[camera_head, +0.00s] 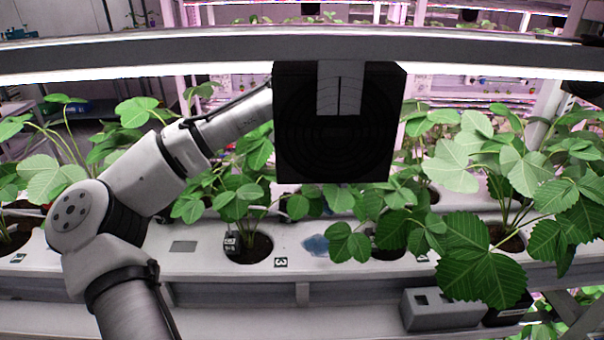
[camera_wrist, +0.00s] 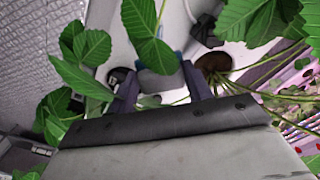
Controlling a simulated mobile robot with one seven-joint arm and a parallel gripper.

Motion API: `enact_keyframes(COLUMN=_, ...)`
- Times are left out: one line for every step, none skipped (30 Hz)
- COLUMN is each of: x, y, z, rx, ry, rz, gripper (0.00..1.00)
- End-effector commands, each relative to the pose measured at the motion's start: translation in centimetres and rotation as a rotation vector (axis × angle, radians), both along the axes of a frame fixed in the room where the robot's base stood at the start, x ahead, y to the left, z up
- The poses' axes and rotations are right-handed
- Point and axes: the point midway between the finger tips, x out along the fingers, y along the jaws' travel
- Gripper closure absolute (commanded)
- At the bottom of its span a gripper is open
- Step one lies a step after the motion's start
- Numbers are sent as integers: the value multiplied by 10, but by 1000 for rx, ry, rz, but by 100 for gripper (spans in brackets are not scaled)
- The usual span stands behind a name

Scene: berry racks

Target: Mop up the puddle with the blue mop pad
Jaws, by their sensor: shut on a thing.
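In the wrist view my gripper (camera_wrist: 160,82) is shut on the blue mop pad (camera_wrist: 160,84), a grey-blue block between its two fingers. Leaves cover part of the view around it. Whether the pad touches the puddle cannot be told.
Strawberry plants (camera_head: 245,200) grow from round holes in the white channel (camera_head: 190,262), with large leaves (camera_head: 480,270) hanging over its front at right. A light bar (camera_head: 150,55) crosses above. A grey box (camera_head: 440,310) stands below the channel at right.

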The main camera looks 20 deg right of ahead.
Motion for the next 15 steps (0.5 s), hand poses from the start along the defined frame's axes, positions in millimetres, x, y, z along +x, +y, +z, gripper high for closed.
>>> enact_keyframes(x=1, y=4, z=2, rx=0, ry=-1, rz=10, gripper=79)
enact_keyframes(x=1, y=6, z=2, rx=1, ry=-2, rz=15, gripper=79)
enact_keyframes(x=1, y=8, z=3, rx=0, ry=-2, rz=20, gripper=79)
enact_keyframes(x=1, y=9, z=3, rx=0, ry=-2, rz=23, gripper=79)
enact_keyframes(x=1, y=10, z=3, rx=0, ry=-1, rz=25, gripper=79)
enact_keyframes(x=2, y=10, z=2, rx=0, ry=-1, rz=27, gripper=79)
enact_keyframes(x=2, y=11, z=1, rx=0, ry=-1, rz=28, gripper=79)
enact_keyframes(x=2, y=11, z=0, rx=0, ry=-1, rz=29, gripper=79)
enact_keyframes(x=2, y=11, z=-3, rx=0, ry=-1, rz=29, gripper=79)
enact_keyframes(x=2, y=11, z=-5, rx=1, ry=-1, rz=29, gripper=79)
enact_keyframes(x=2, y=11, z=-7, rx=1, ry=-1, rz=29, gripper=79)
enact_keyframes(x=2, y=11, z=-10, rx=1, ry=-1, rz=29, gripper=79)
enact_keyframes(x=2, y=10, z=-13, rx=1, ry=-1, rz=29, gripper=79)
enact_keyframes(x=2, y=10, z=-16, rx=1, ry=-1, rz=28, gripper=79)
enact_keyframes(x=2, y=10, z=-20, rx=1, ry=-1, rz=28, gripper=79)
